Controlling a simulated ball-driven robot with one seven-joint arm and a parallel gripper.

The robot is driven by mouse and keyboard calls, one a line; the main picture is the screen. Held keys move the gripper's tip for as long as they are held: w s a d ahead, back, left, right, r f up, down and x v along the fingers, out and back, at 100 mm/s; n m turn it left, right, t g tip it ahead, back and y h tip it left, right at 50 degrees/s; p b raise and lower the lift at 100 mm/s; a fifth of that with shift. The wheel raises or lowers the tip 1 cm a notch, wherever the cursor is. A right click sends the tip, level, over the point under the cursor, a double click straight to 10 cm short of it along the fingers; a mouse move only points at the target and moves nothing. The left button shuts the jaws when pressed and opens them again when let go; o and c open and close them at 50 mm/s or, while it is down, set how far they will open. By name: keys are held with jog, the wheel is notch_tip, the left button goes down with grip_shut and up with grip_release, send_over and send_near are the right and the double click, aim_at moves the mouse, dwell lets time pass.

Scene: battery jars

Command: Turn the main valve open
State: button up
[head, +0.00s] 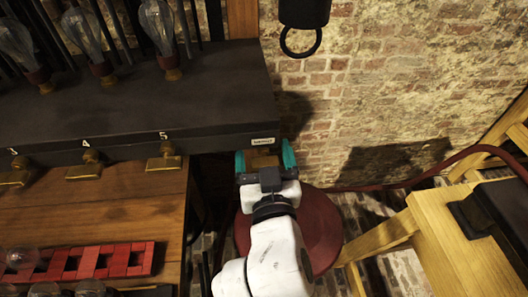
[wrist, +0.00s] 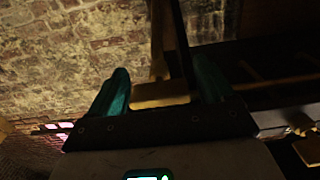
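A brass valve (head: 263,158) sits on the front of the dark bench at its right end, below a small white label (head: 263,142) that I take to mark the main valve. In the wrist view its brass handle (wrist: 160,93) lies crosswise, with a brass stem behind it. My gripper (head: 265,158) is at this valve, one teal finger on each side of the handle. The fingers stand wide apart in the wrist view (wrist: 160,82). Whether they touch the handle ends is unclear. My wrist hides part of the valve in the head view.
Brass valves numbered 4 (head: 87,165) and 5 (head: 164,157) line the bench front (head: 120,125) to the left. Glass bulbs (head: 158,25) stand on the bench. A red round stool (head: 322,232) is below my arm. A yellow wooden frame (head: 440,225) stands right.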

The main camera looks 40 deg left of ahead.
jog(key=c, duration=1)
jog(key=shift+n, duration=0.3)
jog(key=shift+n+p, duration=0.85)
jog(key=shift+n, duration=1.65)
jog(key=o, duration=1)
jog(key=v, duration=1)
jog(key=shift+s+d+b, duration=0.2)
jog(key=shift+s+b, duration=0.1)
jog(key=shift+s, duration=0.05)
